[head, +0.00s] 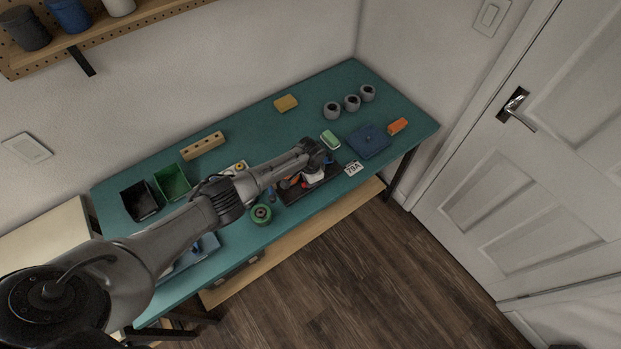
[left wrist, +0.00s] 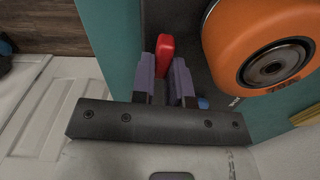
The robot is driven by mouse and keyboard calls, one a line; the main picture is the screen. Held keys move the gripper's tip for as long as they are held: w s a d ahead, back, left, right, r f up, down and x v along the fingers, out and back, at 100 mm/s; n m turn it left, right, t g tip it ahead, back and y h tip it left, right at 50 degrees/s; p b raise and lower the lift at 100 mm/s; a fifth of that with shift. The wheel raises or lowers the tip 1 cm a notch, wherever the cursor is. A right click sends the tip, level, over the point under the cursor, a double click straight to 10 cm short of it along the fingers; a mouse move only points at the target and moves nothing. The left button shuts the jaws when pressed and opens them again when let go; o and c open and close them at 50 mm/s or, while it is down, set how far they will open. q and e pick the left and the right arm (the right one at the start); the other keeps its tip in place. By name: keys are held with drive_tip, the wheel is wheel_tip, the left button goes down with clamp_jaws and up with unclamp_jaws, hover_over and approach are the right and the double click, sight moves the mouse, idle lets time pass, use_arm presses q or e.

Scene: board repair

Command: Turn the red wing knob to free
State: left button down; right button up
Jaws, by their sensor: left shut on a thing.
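The red wing knob (left wrist: 165,50) stands on the dark board (left wrist: 178,18) in the left wrist view. My left gripper (left wrist: 163,78) is shut on it, with one purple finger on each side of the knob and the knob's end showing past the fingertips. In the head view my left gripper (head: 313,174) reaches down over the dark board (head: 325,184) near the front edge of the table, and a small bit of red shows beside it. The knob's exact turn angle is hard to tell. My right gripper is not in view.
A large orange wheel (left wrist: 268,50) sits close beside the knob. Black and green bins stand at the left.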

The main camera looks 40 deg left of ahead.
use_arm(q)
drive_tip(key=shift+r+n, duration=0.15)
drive_tip(key=shift+n, duration=0.65)
drive_tip(key=c, duration=1.1)
unclamp_jaws()
drive_tip(key=shift+r+p, duration=0.25)
drive_tip(key=shift+p, duration=0.1)
wheel_tip(320, 180, up, 13)
drive_tip(key=shift+r+p, duration=0.1)
drive_tip(key=shift+p, duration=0.9)
